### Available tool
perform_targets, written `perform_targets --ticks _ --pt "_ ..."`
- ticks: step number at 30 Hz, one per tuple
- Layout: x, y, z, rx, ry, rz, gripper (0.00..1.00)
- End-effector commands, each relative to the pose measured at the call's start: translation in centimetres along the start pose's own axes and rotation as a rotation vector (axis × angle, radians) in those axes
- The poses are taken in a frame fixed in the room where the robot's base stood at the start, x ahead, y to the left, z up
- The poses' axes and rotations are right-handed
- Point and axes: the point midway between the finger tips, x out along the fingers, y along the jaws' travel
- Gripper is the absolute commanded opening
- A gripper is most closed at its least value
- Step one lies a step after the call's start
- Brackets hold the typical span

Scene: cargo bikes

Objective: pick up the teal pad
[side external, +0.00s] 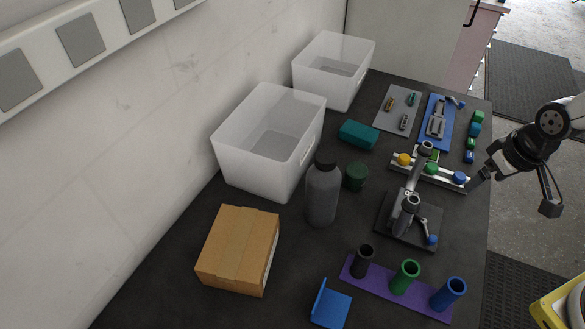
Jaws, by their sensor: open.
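A small teal piece (412,99), which looks like the teal pad, lies on a grey mat (381,122) at the back of the dark table. An orange-brown piece (389,103) and a dark grey piece (404,121) lie on the same mat, apart from it. My gripper (514,195) is open and empty at the right, by the table's right edge. It is well to the right of and nearer than the teal piece, and touches nothing that I can make out. The piece is too small here to show its exact shape.
Two clear bins (262,150) (336,72) stand along the wall. A teal box (358,134), grey bottle (322,192) and dark green cylinder (355,177) stand mid-table. A clamp stand (410,216) rises nearer my gripper. A blue tray (433,136) lies right of the mat.

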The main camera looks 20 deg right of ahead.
Motion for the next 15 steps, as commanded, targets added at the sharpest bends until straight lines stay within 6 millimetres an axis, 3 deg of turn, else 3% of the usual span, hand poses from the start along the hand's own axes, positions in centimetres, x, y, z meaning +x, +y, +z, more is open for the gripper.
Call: perform_targets --ticks 8,15 --pt "-0.4 0.0 -0.2 0.000 0.003 0.000 1.00" --pt "-2.4 0.0 -0.7 0.000 0.006 0.000 1.00"
